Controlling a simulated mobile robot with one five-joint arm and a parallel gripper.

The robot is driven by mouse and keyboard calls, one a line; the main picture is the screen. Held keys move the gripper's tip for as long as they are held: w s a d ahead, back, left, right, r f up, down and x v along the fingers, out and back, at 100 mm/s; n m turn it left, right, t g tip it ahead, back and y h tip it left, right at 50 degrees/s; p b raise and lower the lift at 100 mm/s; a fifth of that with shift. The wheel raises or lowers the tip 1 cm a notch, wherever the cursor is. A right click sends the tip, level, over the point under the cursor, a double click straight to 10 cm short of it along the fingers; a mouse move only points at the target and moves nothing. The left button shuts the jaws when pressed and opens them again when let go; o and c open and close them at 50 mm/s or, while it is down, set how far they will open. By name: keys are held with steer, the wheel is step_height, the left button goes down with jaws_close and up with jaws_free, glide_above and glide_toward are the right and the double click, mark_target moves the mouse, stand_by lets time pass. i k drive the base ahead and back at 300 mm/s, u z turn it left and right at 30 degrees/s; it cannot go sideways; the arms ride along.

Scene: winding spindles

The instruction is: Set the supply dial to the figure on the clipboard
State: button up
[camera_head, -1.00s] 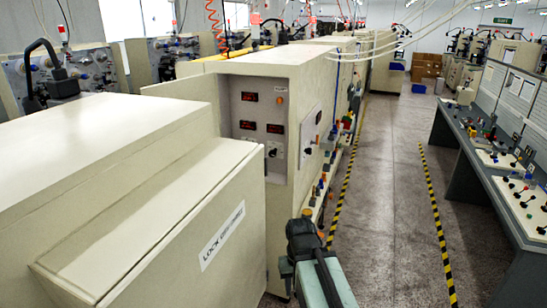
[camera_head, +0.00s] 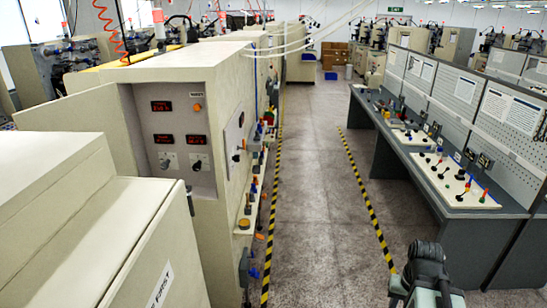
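A grey control panel (camera_head: 180,130) is set in the end of a cream machine at left of centre. It has red displays (camera_head: 163,106), an orange button (camera_head: 197,107) and two dark knobs: a left knob (camera_head: 165,163) and a right knob (camera_head: 197,164). Their labels are too small to read, so I cannot tell which is the supply dial. No clipboard can be made out. Part of my arm (camera_head: 428,270) shows at the bottom right, well apart from the panel. My gripper's fingers are not visible.
A cream cabinet (camera_head: 60,210) stands close at the lower left. A long grey bench (camera_head: 450,205) with boards of levers and posted sheets (camera_head: 522,108) runs along the right. The aisle floor (camera_head: 318,200) between the yellow-black stripes is clear.

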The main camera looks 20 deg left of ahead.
mark_target(197, 166)
steer(key=z, duration=1.2)
steer(key=i, duration=3.65)
steer(key=u, duration=5.25)
steer(key=i, duration=1.7)
steer(key=z, duration=0.05)
